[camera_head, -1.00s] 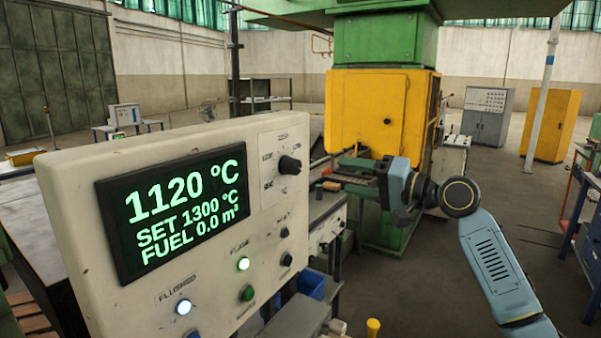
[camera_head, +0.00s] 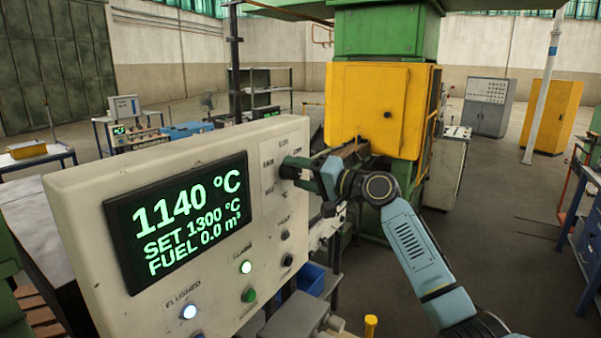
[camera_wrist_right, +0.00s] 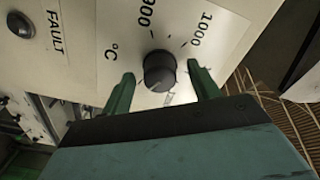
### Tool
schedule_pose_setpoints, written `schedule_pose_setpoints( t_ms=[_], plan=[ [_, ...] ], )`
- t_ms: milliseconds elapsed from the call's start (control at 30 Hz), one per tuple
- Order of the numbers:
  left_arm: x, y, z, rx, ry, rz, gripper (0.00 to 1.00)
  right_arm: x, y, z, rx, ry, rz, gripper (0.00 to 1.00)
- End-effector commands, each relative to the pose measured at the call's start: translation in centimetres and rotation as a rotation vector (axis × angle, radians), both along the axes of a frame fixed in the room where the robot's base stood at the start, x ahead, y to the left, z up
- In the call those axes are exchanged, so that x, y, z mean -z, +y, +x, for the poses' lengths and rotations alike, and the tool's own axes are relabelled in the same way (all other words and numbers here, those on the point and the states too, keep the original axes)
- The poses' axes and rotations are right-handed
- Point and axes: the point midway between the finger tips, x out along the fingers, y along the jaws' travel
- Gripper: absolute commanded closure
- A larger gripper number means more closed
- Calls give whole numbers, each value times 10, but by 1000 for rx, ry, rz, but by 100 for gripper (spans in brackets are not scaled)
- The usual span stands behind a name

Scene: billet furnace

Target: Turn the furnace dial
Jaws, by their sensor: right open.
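The furnace dial is a black knob on the pale control panel (camera_head: 75,205). In the right wrist view the dial (camera_wrist_right: 159,70) shows whole, with the marks 900 and 1000 printed around it. My right gripper (camera_wrist_right: 160,88) is open, with one green finger on each side of the dial and a visible gap on both sides. In the head view my right gripper (camera_head: 308,170) reaches the panel's upper right and mostly hides the dial. The panel screen (camera_head: 180,220) reads 1140 °C, SET 1300 °C, FUEL 0.0 m³. My left gripper is out of view.
A yellow furnace housing (camera_head: 375,110) stands behind my right arm. Open floor lies to the right.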

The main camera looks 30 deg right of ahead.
Motion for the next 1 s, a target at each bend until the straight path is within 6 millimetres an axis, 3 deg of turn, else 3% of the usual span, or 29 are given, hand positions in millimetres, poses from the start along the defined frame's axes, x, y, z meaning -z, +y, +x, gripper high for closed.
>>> schedule_pose_setpoints(
  t_ms=[133, 467, 767, 1000],
  plan=[
    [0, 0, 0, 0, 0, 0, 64, 0, 0, 0, 0, 0, 0, 42],
    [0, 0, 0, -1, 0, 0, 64, 0, 0, 0, 0, 0, 0, 84],
    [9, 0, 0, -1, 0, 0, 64, 2, 0, -1, 0, -22, -38, 84],
    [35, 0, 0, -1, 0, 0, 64, 4, -1, 0, 1, -96, -162, 84]
  ],
)
